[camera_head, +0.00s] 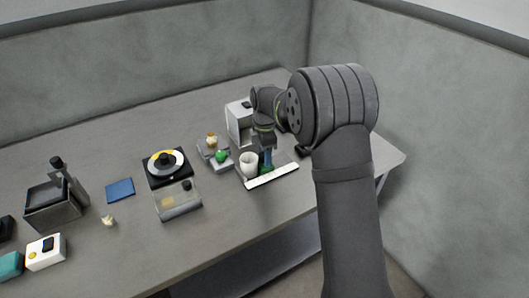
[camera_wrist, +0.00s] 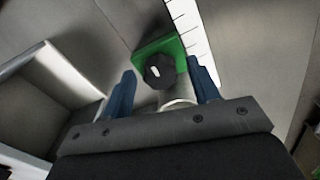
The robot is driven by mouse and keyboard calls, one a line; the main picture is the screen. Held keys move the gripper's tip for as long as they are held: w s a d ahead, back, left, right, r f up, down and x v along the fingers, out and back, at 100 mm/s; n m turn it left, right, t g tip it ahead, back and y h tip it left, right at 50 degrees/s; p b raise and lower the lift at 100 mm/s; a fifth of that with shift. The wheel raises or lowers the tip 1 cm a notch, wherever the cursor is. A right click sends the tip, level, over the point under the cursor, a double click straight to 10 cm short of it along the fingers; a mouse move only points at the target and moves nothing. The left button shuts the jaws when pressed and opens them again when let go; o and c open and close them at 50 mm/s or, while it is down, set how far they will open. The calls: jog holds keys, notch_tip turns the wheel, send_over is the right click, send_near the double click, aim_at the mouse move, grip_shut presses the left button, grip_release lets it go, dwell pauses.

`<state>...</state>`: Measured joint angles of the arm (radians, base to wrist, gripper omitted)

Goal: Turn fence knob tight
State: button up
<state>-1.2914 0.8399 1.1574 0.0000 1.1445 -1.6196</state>
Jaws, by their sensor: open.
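The fence knob is a round black knob (camera_wrist: 159,71) with a white mark on its top. It sits on a green block (camera_wrist: 172,47) beside a white ruled scale (camera_wrist: 190,25) in the wrist view. My gripper (camera_wrist: 158,88) has two blue fingers, one on each side of the knob, apart from each other. The left finger shows a clear gap to the knob; the right one is near the green block. I cannot tell whether it touches. In the head view my gripper (camera_head: 266,164) points down over the grey plate behind the white strip (camera_head: 272,176); the knob is hidden there.
A white cup (camera_head: 249,164) stands close to the left of my gripper. A white housing (camera_head: 238,122) stands behind it. To the left are a reel on a black base (camera_head: 166,165), a clear box (camera_head: 178,203) and a blue pad (camera_head: 120,190). The table's front middle is clear.

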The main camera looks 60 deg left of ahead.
jog(key=c, duration=1)
jog(key=shift+o, duration=0.2)
jog(key=shift+m, duration=2.3)
jog(key=o, duration=1)
jog(key=shift+c, duration=0.2)
notch_tip(320, 180, up, 18)
jog(key=shift+f, duration=0.25)
